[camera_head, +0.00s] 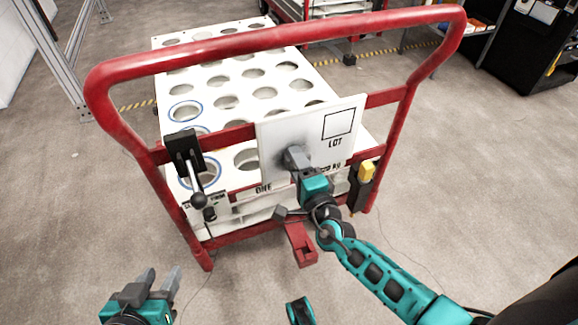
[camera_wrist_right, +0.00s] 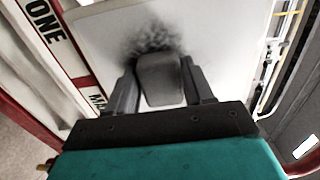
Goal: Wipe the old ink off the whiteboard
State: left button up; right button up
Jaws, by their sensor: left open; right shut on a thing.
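The whiteboard (camera_head: 345,150) is a white panel on the red cart frame, with a printed square and the word "LOT" at its upper right. A dark ink smudge (camera_head: 288,135) lies on its left part; the smudge also shows in the right wrist view (camera_wrist_right: 152,38). My right gripper (camera_head: 297,158) is at the board's lower middle, shut on a grey block-shaped eraser (camera_wrist_right: 161,80). The eraser is just below the smudge and overlaps its lower edge in view; I cannot tell whether it touches the board. My left gripper (camera_head: 158,284) is open and empty, low at the left, away from the cart.
The red cart handle (camera_head: 270,38) arches around the board. A black lever (camera_head: 190,165) sits left of the board, and a yellow item in a black holder (camera_head: 365,175) sits right. A white deck with round holes (camera_head: 235,85) lies behind. Open floor surrounds the cart.

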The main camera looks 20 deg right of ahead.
aim_at(312, 155)
jog(key=shift+w+d+r, duration=0.1)
jog(key=shift+d, duration=1.65)
jog(key=shift+r+p, duration=0.9)
jog(key=shift+a+p, duration=0.6)
jog(key=shift+a, duration=1.75)
jog(key=shift+s+a+f+p, duration=0.1)
jog(key=shift+s+a+p, duration=0.1)
jog(key=shift+a, duration=0.9)
jog(key=shift+s+a+p, duration=0.1)
jog(key=shift+a+p, duration=0.1)
jog(key=shift+a, duration=0.9)
jog(key=shift+w+r+p, duration=0.15)
jog(key=shift+r+p, duration=0.75)
jog(key=shift+p, duration=0.05)
jog(key=shift+w+d, duration=0.15)
jog(key=shift+d, duration=2.2)
jog(key=shift+d+f, duration=0.1)
jog(key=shift+d, duration=2.1)
